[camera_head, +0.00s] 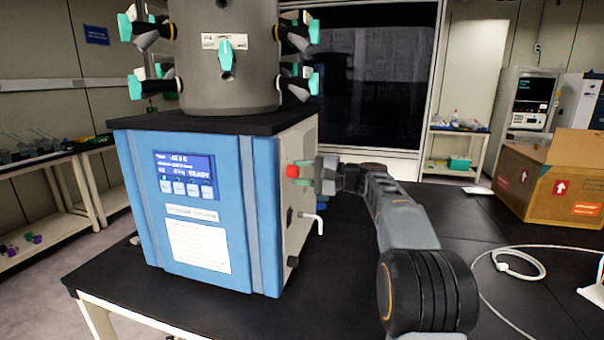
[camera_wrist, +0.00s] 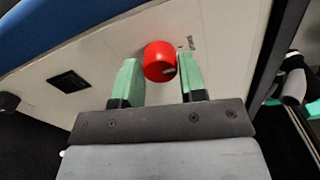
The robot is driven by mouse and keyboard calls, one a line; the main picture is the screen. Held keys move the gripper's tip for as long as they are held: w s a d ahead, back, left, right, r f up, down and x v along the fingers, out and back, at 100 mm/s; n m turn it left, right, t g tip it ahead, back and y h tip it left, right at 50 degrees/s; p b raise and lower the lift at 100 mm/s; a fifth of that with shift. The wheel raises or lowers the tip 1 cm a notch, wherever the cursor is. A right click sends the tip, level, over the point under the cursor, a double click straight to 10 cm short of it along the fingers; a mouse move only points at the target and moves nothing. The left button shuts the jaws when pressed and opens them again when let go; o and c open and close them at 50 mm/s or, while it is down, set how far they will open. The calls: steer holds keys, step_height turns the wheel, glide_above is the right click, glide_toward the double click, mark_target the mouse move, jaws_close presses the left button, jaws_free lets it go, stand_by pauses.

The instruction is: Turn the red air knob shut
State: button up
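The red air knob (camera_wrist: 160,60) sits on the light side panel of the freeze dryer (camera_head: 190,200). It also shows as a small red spot in the head view (camera_head: 292,171). My gripper (camera_wrist: 156,72) is at the panel with its green fingers on both sides of the knob. A narrow gap shows between the left finger and the knob; the right finger is very close to it, and I cannot tell whether it touches. The fingers are apart. In the head view the gripper's own body partly hides the knob's surroundings.
Below the knob, a bent white spout (camera_head: 312,219) sticks out of the same side panel. A cardboard box (camera_head: 550,185) stands at the right of the black table (camera_head: 345,290), with a white cable (camera_head: 520,262) in front. A black rectangular socket (camera_wrist: 69,82) is on the panel.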

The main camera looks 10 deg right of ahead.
steer(key=o, duration=0.4)
steer(key=v, duration=1.3)
steer(key=shift+s+d, duration=0.2)
steer(key=shift+d, duration=0.1)
